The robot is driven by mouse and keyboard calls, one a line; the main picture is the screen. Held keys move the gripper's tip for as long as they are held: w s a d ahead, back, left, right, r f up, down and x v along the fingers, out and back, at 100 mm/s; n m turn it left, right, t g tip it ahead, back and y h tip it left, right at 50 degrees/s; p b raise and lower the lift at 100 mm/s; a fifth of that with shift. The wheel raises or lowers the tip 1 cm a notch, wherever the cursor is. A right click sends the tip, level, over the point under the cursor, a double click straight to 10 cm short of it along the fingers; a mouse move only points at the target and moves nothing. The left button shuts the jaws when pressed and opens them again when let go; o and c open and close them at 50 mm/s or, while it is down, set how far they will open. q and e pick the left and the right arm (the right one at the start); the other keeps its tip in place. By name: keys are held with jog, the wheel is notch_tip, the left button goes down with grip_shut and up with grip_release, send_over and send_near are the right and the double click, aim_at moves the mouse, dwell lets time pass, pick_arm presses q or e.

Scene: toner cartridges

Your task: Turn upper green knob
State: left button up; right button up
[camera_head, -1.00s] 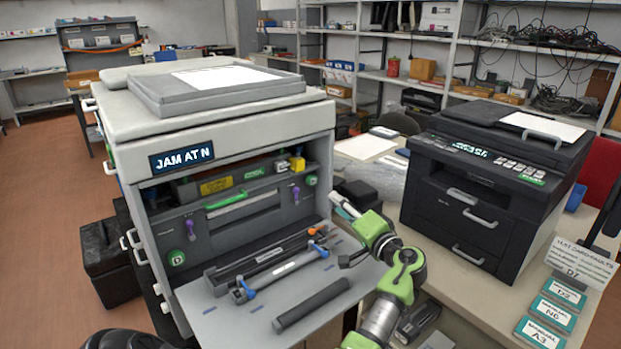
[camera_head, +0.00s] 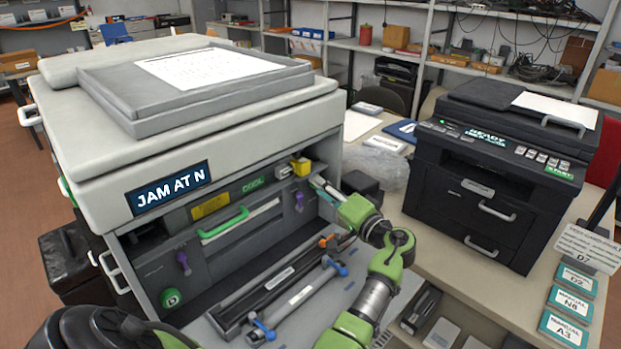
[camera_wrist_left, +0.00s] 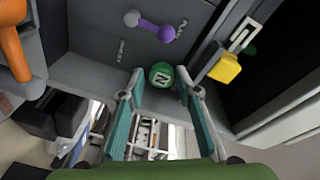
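The upper green knob (camera_wrist_left: 160,74), marked N, shows in the left wrist view on the grey inner panel of the big printer. In the head view it is hidden behind my left gripper (camera_head: 324,188), which is at the right end of the open bay. In the left wrist view my left gripper (camera_wrist_left: 163,93) is open, with a finger on each side of the knob. Gaps show between the fingertips and the knob; I cannot tell whether the tips reach past its face. A lower green knob (camera_head: 170,298) is at the bay's lower left. My right gripper is not in view.
The printer (camera_head: 230,150) shows "JAM AT N". Purple levers (camera_head: 183,263) and a green handle (camera_head: 223,223) are in its bay. A yellow block (camera_wrist_left: 224,68) sits close right of the knob. A roller with blue ends (camera_head: 295,298) lies below. A black printer (camera_head: 490,180) stands right.

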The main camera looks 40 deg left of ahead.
pick_arm(q)
jog(key=shift+r, duration=0.15)
jog(key=shift+w, duration=0.1)
jog(key=c, duration=0.8)
jog(key=shift+c, duration=0.2)
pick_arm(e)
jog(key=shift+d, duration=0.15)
pick_arm(q)
jog(key=shift+r+m, duration=0.1)
jog(key=shift+m, duration=0.2)
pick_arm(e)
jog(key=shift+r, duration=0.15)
pick_arm(q)
jog(key=m+p, duration=0.2)
jog(key=m, duration=0.1)
jog(key=m+p, duration=0.2)
jog(key=m, duration=0.1)
jog(key=shift+r+g+h, duration=0.15)
jog(key=shift+g+h, duration=0.15)
jog(key=shift+h, duration=0.1)
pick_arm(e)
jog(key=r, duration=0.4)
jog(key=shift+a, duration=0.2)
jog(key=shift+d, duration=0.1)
